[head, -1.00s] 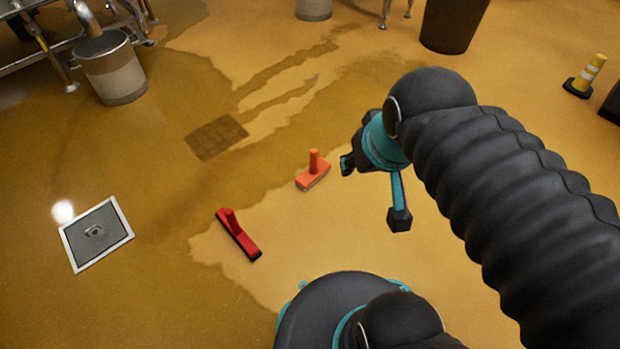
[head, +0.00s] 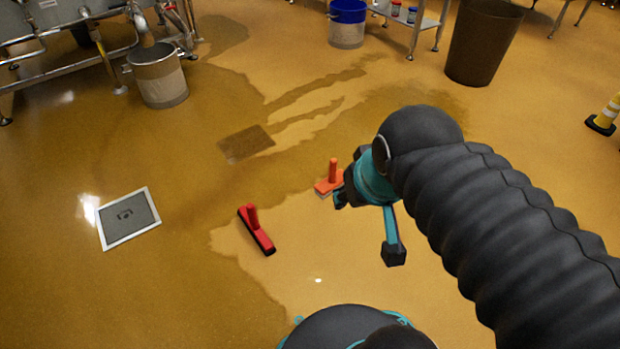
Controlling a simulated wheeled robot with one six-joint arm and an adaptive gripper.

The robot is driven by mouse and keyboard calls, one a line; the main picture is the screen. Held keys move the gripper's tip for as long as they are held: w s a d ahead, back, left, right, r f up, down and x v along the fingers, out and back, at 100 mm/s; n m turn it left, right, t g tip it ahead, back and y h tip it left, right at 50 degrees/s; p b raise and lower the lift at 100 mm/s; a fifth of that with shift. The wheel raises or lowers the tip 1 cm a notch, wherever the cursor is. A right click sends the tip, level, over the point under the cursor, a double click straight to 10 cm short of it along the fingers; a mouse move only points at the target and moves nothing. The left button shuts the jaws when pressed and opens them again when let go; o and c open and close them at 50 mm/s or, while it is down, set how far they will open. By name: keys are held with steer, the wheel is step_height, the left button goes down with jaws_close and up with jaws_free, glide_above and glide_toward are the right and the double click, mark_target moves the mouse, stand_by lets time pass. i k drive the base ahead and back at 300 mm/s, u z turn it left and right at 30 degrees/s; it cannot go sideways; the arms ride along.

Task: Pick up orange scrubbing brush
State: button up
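The orange scrubbing brush (head: 326,186) lies on the wet yellow floor near the middle of the head view, its short handle pointing up. My gripper (head: 366,228) is open, with its fingers spread wide apart. It is just right of the brush in the picture, and one finger overlaps the brush's right end. I cannot tell whether that finger touches the brush or is only in front of it. Nothing shows between the fingers.
A red brush (head: 258,232) lies to the left of the orange one. A square floor hatch (head: 130,232) and a drain grate (head: 246,144) are set in the floor. A steel bucket (head: 160,92), a blue-rimmed bucket (head: 347,36), a brown bin (head: 480,50) and a yellow cone (head: 606,112) stand farther off.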

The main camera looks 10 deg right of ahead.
mark_target(335, 180)
steer(key=i, duration=0.85)
steer(key=z, duration=0.45)
